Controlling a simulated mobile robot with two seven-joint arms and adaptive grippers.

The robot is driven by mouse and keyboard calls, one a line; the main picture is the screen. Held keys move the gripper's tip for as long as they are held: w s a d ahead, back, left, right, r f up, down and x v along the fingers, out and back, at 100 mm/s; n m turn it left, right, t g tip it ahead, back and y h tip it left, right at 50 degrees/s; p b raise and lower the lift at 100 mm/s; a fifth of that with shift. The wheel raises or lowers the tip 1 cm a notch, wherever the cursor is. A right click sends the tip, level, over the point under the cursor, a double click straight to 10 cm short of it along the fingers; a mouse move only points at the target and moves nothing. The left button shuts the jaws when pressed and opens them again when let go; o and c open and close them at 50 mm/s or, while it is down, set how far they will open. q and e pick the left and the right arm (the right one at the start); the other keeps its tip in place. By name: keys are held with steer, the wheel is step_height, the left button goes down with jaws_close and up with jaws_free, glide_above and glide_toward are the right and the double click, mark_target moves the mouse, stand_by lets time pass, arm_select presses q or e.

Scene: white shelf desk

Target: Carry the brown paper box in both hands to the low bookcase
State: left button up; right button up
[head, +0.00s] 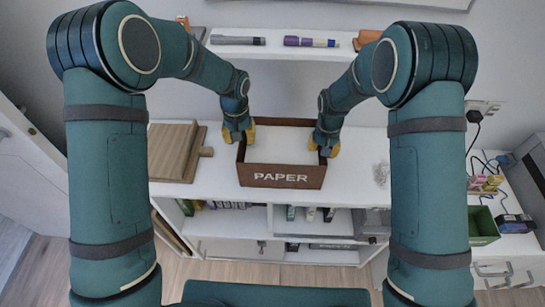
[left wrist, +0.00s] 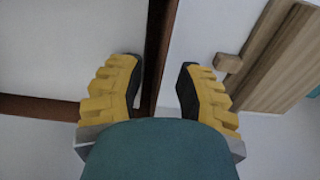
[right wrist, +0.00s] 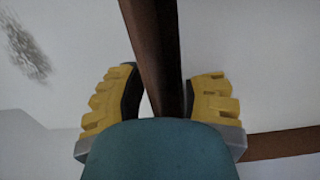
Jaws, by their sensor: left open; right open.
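The brown paper box (head: 282,177), open-topped and marked PAPER, stands on the white desk top. My left gripper (head: 240,136) is at its left wall and my right gripper (head: 325,148) at its right wall. In the left wrist view, the open fingers (left wrist: 160,64) stand on either side of the box wall (left wrist: 159,40), with gaps visible. In the right wrist view, the open fingers (right wrist: 168,72) likewise straddle the wall (right wrist: 150,35), also with gaps. I cannot make out a separate low bookcase.
A wooden board (head: 174,152) lies left of the box. A clear crumpled item (head: 381,173) lies to the right. Markers (head: 312,42) lie on the shelf above. Lower shelves hold small items. A green bin (head: 481,226) stands at the far right.

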arm_select(q)
step_height(320, 180, up, 10)
steer(key=shift+f, duration=0.25)
arm_select(e)
steer(key=shift+r, duration=0.15)
step_height(320, 180, up, 12)
steer(key=shift+f, duration=0.1)
arm_select(q)
steer(key=shift+r, duration=0.1)
stand_by(0.5)
